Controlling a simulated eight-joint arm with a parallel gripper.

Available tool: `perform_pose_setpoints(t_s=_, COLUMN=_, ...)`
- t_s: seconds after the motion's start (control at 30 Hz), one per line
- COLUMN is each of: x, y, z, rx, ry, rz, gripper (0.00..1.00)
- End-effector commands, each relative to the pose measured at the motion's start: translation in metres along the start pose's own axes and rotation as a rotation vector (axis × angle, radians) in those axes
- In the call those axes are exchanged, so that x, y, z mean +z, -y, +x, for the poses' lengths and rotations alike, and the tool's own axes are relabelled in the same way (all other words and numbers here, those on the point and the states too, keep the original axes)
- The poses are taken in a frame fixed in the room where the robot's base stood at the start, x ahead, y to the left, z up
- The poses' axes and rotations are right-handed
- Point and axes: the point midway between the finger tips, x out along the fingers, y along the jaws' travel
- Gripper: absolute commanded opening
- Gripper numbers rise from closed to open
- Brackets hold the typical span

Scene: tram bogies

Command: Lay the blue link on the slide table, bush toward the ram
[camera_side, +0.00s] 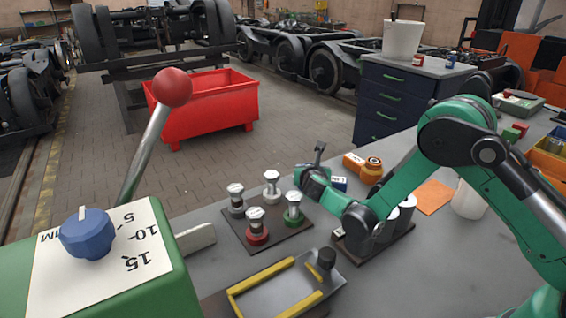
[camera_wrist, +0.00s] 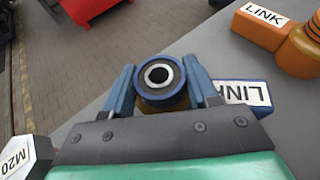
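The blue link (camera_wrist: 263,108) lies on the grey bench, its white label turned to the right in the wrist view. In the side view my gripper (camera_side: 316,177) hides the bush, and part of the link's label (camera_side: 339,183) shows. A grey slide table (camera_side: 262,293) with yellow strips and a dark knob stands at the front. I cannot identify the ram for certain.
An orange link (camera_side: 355,162) lies just behind the blue one. A dark plate with several bolts (camera_side: 255,236) stands left of my gripper, and a rack of dark cylinders (camera_side: 384,235) in front-right. A green machine (camera_side: 160,290) with a red-knobbed lever (camera_side: 172,88) fills the left.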

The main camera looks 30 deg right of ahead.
Motion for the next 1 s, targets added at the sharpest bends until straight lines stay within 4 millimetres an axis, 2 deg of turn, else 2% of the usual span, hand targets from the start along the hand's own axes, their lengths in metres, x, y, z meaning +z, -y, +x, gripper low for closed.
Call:
perform_pose_setpoints(t_s=0.03, x=0.000, y=0.000, z=0.000, rx=0.000, ry=0.000, rz=0.000, gripper=0.68)
perform_pose_setpoints(t_s=0.1, x=0.000, y=0.000, z=0.000, rx=0.000, ry=-0.001, rz=0.000, gripper=0.83)
perform_pose_setpoints(t_s=0.47, x=0.003, y=0.000, z=-0.001, rx=0.000, ry=0.000, rz=0.000, gripper=0.83)
perform_pose_setpoints(t_s=0.57, x=0.003, y=-0.001, z=-0.015, rx=0.002, ry=-0.001, rz=-0.001, gripper=0.83)
perform_pose_setpoints(t_s=0.8, x=0.003, y=-0.001, z=-0.070, rx=0.004, ry=-0.001, rz=-0.002, gripper=0.83)
perform_pose_setpoints(t_s=1.0, x=0.003, y=-0.001, z=-0.107, rx=0.004, ry=-0.001, rz=-0.002, gripper=0.83)
